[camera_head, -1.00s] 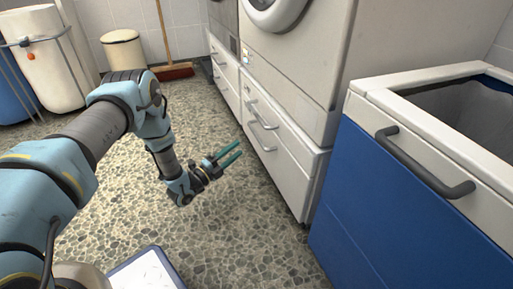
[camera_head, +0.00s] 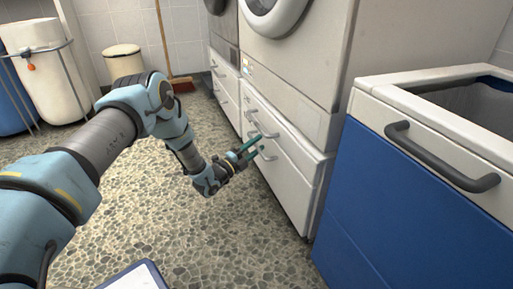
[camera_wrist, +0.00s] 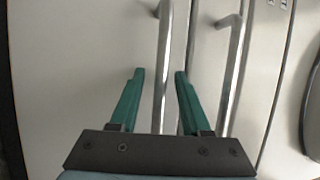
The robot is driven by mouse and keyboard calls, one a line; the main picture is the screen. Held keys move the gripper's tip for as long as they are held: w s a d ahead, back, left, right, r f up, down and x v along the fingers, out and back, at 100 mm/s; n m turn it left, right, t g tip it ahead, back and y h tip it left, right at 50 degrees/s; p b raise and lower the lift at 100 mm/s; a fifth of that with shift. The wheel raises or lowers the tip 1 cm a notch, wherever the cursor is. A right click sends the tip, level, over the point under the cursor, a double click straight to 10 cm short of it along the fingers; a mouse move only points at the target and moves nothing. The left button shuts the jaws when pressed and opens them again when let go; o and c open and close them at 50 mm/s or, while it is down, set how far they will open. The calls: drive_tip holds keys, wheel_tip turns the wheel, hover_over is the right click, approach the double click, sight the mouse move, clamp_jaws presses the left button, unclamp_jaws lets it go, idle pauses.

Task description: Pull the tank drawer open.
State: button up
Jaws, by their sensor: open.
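A white plinth with two drawer fronts stands under a white front-loading machine in the head view. The upper drawer front (camera_head: 300,152) and the lower drawer front (camera_head: 288,190) look shut. Each has a grey bar handle; I cannot tell which is the tank drawer. My gripper (camera_head: 260,145) is open, its teal fingers at the lower handle (camera_head: 268,158) and partly hiding it. In the wrist view, the lower handle (camera_wrist: 163,60) runs between the two open fingers (camera_wrist: 157,75), and the upper handle (camera_wrist: 235,60) is to their right. Contact is not clear.
A blue and white bin with a dark handle (camera_head: 440,165) stands close at the right. A cream bin (camera_head: 124,62), a broom (camera_head: 181,84) and a white hamper (camera_head: 40,60) stand at the back.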

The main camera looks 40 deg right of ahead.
drive_tip(key=shift+c, duration=0.3)
clamp_jaws()
idle(1.1)
